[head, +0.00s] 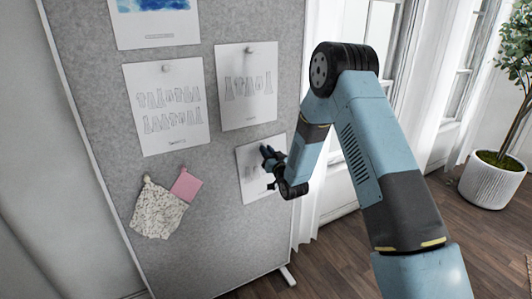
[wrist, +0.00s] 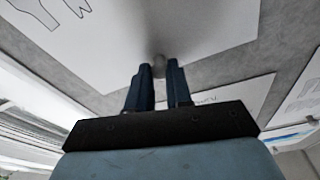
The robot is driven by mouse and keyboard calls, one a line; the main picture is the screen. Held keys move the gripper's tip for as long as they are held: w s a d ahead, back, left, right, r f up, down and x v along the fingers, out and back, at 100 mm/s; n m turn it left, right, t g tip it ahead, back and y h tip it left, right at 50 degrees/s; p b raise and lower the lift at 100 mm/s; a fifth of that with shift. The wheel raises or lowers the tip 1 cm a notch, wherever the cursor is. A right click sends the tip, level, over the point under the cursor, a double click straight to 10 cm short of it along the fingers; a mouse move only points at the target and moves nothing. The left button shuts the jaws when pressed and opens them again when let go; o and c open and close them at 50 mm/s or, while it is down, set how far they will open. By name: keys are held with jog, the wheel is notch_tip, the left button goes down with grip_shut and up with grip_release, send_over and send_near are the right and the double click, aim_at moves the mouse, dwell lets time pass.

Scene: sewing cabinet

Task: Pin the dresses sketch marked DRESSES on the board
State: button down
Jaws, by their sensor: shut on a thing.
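A white sketch sheet (head: 253,188) lies against the lower right of the grey board (head: 225,225), partly hidden behind my gripper. Faint garment outlines show on it; I cannot read a DRESSES label. In the wrist view the sheet (wrist: 215,25) fills the upper part, with a bit of drawing at its top left. My gripper (head: 265,156) is at the sheet's upper part. In the wrist view, my gripper (wrist: 160,72) has its two dark blue fingers close about a small grey round pin head (wrist: 159,66) at the sheet. How deep the pin sits is hidden.
Two other pinned sketch sheets hang on the board, one at left (head: 165,125) and one upper middle (head: 246,112). A blue painted sheet (head: 155,22) is above. Fabric swatches, patterned (head: 158,210) and pink (head: 187,184), hang lower left. A window and potted plant (head: 490,180) are at right.

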jog(key=shift+w+a, duration=0.1)
jog(key=shift+w, duration=0.05)
jog(key=c, duration=0.9)
grip_release()
jog(key=shift+c, duration=0.2)
